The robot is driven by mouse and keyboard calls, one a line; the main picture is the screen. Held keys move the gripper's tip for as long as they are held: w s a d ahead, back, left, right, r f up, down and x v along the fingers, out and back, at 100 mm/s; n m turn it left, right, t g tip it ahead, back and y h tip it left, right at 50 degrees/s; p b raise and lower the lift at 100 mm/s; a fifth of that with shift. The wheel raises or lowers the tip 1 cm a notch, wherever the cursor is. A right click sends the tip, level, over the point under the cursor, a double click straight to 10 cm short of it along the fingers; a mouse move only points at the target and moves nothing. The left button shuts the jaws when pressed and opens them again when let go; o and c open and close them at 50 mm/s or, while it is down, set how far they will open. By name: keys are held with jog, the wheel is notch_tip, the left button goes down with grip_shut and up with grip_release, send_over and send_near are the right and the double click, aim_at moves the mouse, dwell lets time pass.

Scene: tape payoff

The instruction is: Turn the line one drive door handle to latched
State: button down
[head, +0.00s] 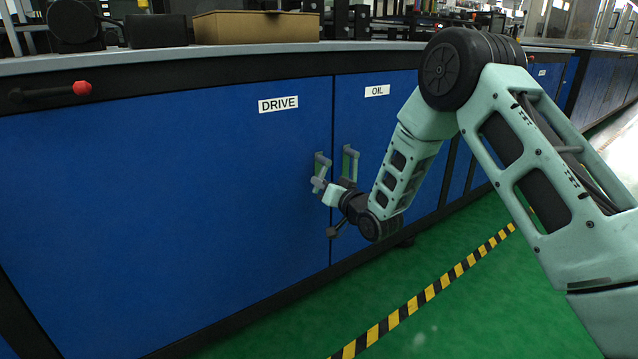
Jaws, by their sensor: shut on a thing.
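The line one drive door (180,190) is a large blue panel with a white DRIVE label (278,104). Its grey handle (321,166) sits at the door's right edge, at mid height. My gripper (319,186) is at the lower part of this handle and is shut on it. The gripper and wrist hide part of the handle, so its exact angle is hard to tell. The door looks flush with the cabinet front.
The blue OIL door (395,130), with its own grey handle (350,162), is just right of my gripper. A red-tipped lever (82,88) sticks out at the upper left. A cardboard box (256,27) stands on top. Yellow-black floor tape (430,292) crosses the green floor.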

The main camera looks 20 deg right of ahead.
jog(key=shift+w+d+f+n, duration=0.15)
jog(key=shift+d+n, duration=0.25)
jog(key=shift+n, duration=0.55)
jog(key=shift+w+d+f+n, duration=0.1)
jog(key=shift+d+n, duration=0.35)
jog(key=shift+n, duration=0.45)
jog(key=shift+w+d+f+n, duration=0.15)
jog(key=shift+d+n, duration=0.25)
jog(key=shift+n, duration=0.55)
jog(key=c, duration=1.4)
grip_release()
jog(key=p+v, duration=0.5)
jog(key=v, duration=1.2)
jog(key=shift+s, duration=0.2)
jog(key=shift+r, duration=0.15)
